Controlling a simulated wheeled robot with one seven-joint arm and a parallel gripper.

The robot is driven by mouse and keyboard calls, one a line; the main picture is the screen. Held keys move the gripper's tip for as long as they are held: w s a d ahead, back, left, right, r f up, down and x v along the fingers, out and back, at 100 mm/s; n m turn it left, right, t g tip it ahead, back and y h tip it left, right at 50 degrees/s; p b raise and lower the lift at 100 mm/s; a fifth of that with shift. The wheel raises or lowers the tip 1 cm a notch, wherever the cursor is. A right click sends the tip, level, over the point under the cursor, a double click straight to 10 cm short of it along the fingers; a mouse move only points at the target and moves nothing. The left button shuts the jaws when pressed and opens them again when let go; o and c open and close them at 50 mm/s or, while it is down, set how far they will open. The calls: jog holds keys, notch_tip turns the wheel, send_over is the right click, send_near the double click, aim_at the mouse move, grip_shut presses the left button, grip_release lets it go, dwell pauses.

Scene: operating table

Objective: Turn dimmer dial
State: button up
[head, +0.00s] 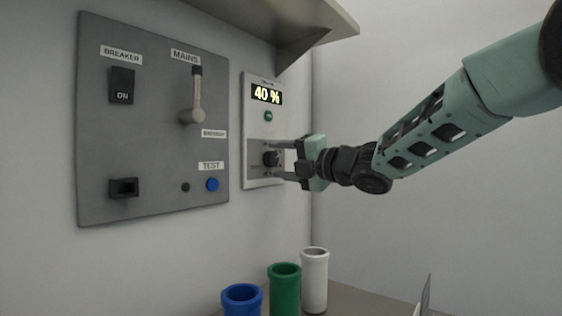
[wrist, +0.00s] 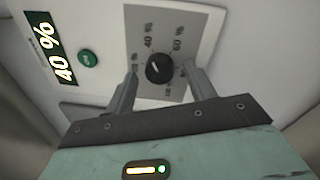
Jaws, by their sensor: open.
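The black dimmer dial (head: 270,158) sits on the lower grey part of a white wall unit (head: 262,98). In the wrist view the dial (wrist: 159,69) shows a pale pointer mark, with percent labels around it. The unit's display (head: 266,95) reads 40 %. My gripper (head: 277,160) is at the dial, its fingers pointing at the panel. In the wrist view my gripper (wrist: 160,78) is open, with one finger on each side of the dial. A gap shows between the dial and each finger there.
A green button (head: 268,116) is above the dial. Left is a grey panel (head: 150,60) with a breaker switch (head: 122,86), mains lever (head: 194,98) and blue test button (head: 212,184). A shelf (head: 290,25) overhangs above. Blue, green and white cups (head: 285,290) stand below.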

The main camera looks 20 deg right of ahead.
jog(key=v, duration=1.7)
